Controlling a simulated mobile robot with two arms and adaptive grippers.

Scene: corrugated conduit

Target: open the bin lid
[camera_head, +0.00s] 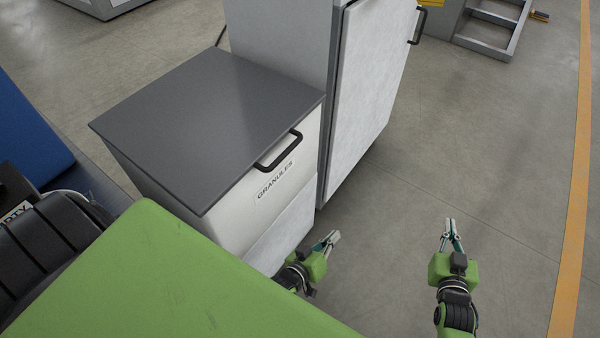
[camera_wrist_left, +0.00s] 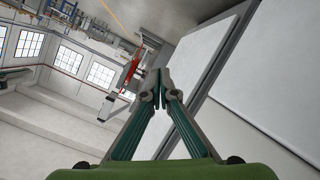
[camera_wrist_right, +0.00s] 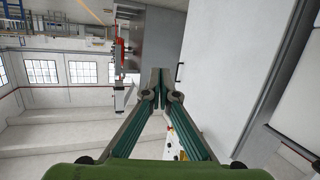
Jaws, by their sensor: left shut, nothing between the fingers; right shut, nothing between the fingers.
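The bin (camera_head: 290,190) is white with a label reading GRANULES on its front. Its dark grey lid (camera_head: 205,120) lies flat and closed on top. A black bar handle (camera_head: 280,153) is at the lid's front edge. My left gripper (camera_head: 334,238) is shut and empty, in front of the bin, below the handle and apart from it. It also shows shut in the left wrist view (camera_wrist_left: 158,75). My right gripper (camera_head: 449,222) is shut and empty over open floor, further right of the bin. It also shows shut in the right wrist view (camera_wrist_right: 159,72).
A tall light grey cabinet (camera_head: 370,80) with a black handle stands right beside the bin. The grey floor (camera_head: 430,160) in front of the cabinet is clear up to an orange line (camera_head: 574,200). A grey metal frame (camera_head: 485,45) stands at the back right.

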